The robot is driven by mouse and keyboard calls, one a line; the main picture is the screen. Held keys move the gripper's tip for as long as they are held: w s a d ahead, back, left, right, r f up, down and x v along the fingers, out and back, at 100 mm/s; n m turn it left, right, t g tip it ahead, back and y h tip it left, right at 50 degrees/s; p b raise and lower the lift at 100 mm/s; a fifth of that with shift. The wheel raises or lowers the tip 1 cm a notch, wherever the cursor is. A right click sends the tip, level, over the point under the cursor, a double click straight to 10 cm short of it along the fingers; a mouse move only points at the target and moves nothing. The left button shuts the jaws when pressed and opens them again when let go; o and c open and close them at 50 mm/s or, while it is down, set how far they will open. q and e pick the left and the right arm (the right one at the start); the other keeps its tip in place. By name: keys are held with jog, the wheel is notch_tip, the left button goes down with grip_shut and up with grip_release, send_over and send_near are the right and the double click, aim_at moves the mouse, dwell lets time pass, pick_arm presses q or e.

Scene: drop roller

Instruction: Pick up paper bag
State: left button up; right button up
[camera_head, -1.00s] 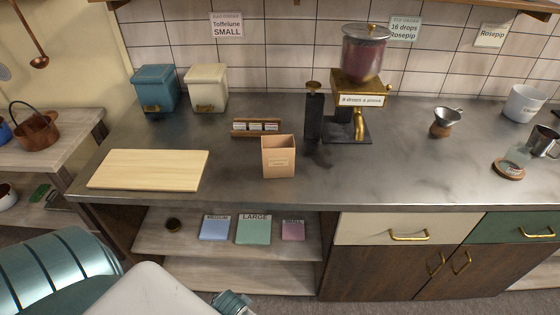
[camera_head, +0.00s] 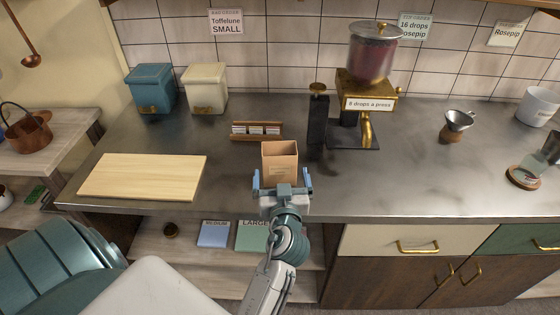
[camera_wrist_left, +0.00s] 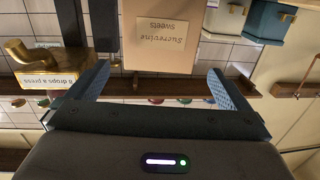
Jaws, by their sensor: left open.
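The open-topped brown paper bag (camera_head: 280,160) stands upright near the front edge of the counter. In the left wrist view the bag (camera_wrist_left: 162,30) appears upside down, with a label reading "Sucrevine sweets". My left gripper (camera_head: 283,178) is open at the near side of the bag. In the left wrist view its two blue fingers (camera_wrist_left: 157,85) are spread wider than the bag, and the bag lies just beyond them, not gripped. The lower front of the bag is hidden by the gripper in the head view. My right gripper is not in view.
A small wooden rack (camera_head: 256,131) stands behind the bag. A dark post (camera_head: 317,125) and the brass dispenser (camera_head: 367,90) stand to its right. A wooden board (camera_head: 142,177) lies to the left.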

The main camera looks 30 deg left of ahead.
aim_at(279, 144)
pick_arm(q)
jog(key=shift+w+d+r, duration=0.1)
jog(key=shift+w+r, duration=0.25)
jog(key=shift+w, duration=0.1)
jog(key=shift+w+a+r+p, duration=0.15)
jog(key=shift+w+a+p, duration=0.05)
jog(key=shift+w+p, duration=0.15)
jog(key=p+x, duration=0.1)
jog(key=x, duration=0.3)
jog(key=shift+s+a+r+p, duration=0.1)
jog(key=shift+a+p, duration=0.05)
jog(key=shift+p, duration=0.2)
jog(key=shift+w+a, duration=0.15)
jog(key=shift+w, duration=0.05)
jog(key=shift+w+a+p, duration=0.15)
jog(key=shift+w+p, duration=0.05)
jog(key=shift+p, duration=0.1)
jog(key=p+x, duration=0.3)
jog(key=x, duration=0.1)
jog(key=shift+s+a+r, duration=0.15)
jog(key=shift+a+r, duration=0.05)
jog(key=shift+r, duration=0.1)
jog(key=shift+w+a+f, duration=0.2)
jog(key=shift+w, duration=0.1)
jog(key=shift+d, duration=0.1)
jog(key=shift+c, duration=0.4)
